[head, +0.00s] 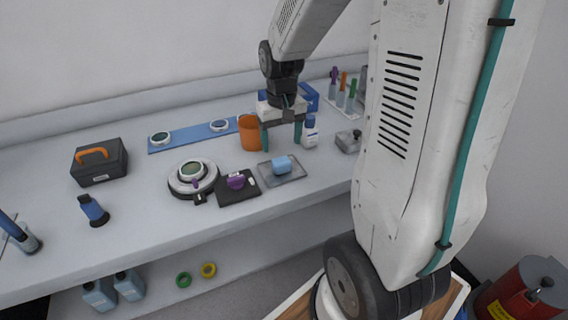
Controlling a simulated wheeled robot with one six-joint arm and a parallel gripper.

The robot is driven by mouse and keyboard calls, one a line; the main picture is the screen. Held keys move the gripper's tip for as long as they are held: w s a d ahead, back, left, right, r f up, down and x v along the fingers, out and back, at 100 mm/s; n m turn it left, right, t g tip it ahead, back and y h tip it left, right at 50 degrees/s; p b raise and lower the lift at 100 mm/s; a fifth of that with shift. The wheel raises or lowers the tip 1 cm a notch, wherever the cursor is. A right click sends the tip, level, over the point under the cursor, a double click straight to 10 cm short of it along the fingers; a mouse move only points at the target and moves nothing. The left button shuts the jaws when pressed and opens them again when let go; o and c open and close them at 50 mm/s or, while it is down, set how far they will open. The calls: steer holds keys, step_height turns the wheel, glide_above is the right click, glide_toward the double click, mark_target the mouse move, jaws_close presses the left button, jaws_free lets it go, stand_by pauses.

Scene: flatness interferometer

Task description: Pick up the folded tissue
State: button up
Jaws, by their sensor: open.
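A small light-blue folded-looking block (282,164), which appears to be the folded tissue, lies on a flat grey tray (296,177) near the front of the bench. My gripper (281,146) points down with its two teal fingers apart and nothing seen between them. In the picture it is just above and behind the light-blue block, apart from it. Its exact height over the bench is hard to tell.
An orange cup (250,133) stands close left of my gripper, and a white bottle (310,134) close right. A purple item (236,181) sits on a black pad (240,195) left of the tray. A round instrument (193,178) is farther left.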

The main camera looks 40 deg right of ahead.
mark_target(282, 161)
steer(key=f, duration=0.8)
steer(key=shift+w+d+f, duration=0.15)
steer(key=shift+w, duration=0.05)
steer(key=c, duration=1.1)
